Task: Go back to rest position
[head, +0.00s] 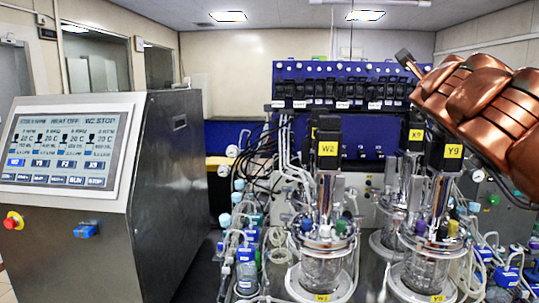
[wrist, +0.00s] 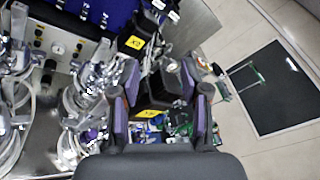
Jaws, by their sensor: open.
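My gripper (wrist: 160,100) shows in the wrist view with two dark, purple-padded fingers spread apart, open and holding nothing. A black motor head with a yellow label (wrist: 152,113) appears between the fingers; I cannot tell how far below them it is. My copper-coloured arm (head: 480,100) reaches in from the right edge of the head view, raised beside the bioreactor labelled Y9 (head: 446,152). The bioreactor labelled W2 (head: 325,165) stands in the middle, and one labelled X9 (head: 412,140) stands behind Y9.
A grey control cabinet with a screen (head: 67,150) and a red knob (head: 14,221) stands at the left. Tubes and small bottles (head: 245,270) crowd around the vessels. A blue rack (head: 290,75) is behind. Pale floor (wrist: 270,160) shows right of the gripper, with a dark mat (wrist: 275,90).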

